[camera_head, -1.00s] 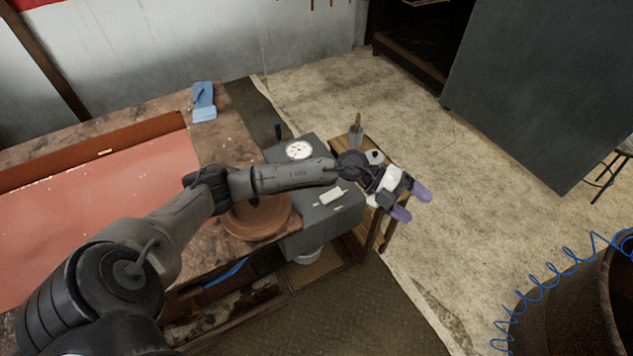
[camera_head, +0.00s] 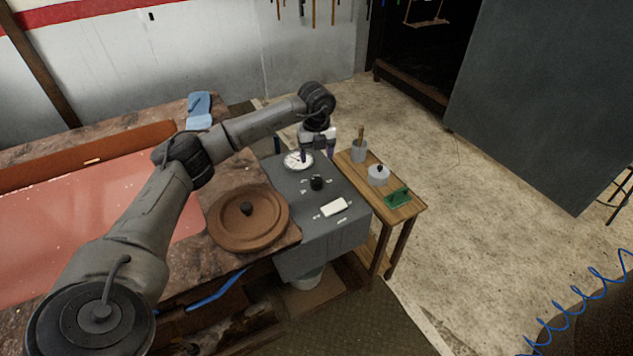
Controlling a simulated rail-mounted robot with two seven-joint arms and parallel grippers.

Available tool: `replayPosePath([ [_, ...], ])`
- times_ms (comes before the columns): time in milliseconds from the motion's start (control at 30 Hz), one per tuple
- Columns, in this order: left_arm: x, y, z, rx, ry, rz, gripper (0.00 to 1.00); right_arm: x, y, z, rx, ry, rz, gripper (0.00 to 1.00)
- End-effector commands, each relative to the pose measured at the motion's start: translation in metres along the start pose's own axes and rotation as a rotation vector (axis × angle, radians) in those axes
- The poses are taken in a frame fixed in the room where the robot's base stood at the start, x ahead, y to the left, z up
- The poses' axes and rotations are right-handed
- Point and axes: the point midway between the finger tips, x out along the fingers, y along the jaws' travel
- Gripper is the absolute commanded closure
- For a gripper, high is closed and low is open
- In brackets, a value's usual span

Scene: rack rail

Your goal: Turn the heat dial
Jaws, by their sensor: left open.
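The black knob (camera_head: 316,183), which looks like the heat dial, sits on top of a grey box (camera_head: 345,235) right of the workbench. A white round gauge (camera_head: 293,163) lies behind the knob on the same box. My left gripper (camera_head: 317,154) is open and empty. It points down over the back of the box, beyond the knob in the picture, and partly covers the gauge. It appears apart from the knob. My right gripper is not in view.
A white switch plate (camera_head: 334,207) is in front of the knob. A brown round lid (camera_head: 230,218) lies to the left. A small wooden table (camera_head: 408,211) at the right holds a grey cup (camera_head: 359,152), a lidded pot (camera_head: 378,175) and a green item (camera_head: 397,198).

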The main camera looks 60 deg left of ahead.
Motion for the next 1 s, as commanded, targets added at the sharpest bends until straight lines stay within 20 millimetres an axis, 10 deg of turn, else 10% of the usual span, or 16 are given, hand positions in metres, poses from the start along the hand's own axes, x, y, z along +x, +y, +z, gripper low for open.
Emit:
replayPosePath([
  [500,0.087,-0.001,-0.001,0.003,0.001,0.0,0.32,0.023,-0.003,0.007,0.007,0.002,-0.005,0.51],
  [1000,0.101,-0.001,-0.001,0.003,0.001,-0.002,0.32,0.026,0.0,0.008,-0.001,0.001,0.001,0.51],
])
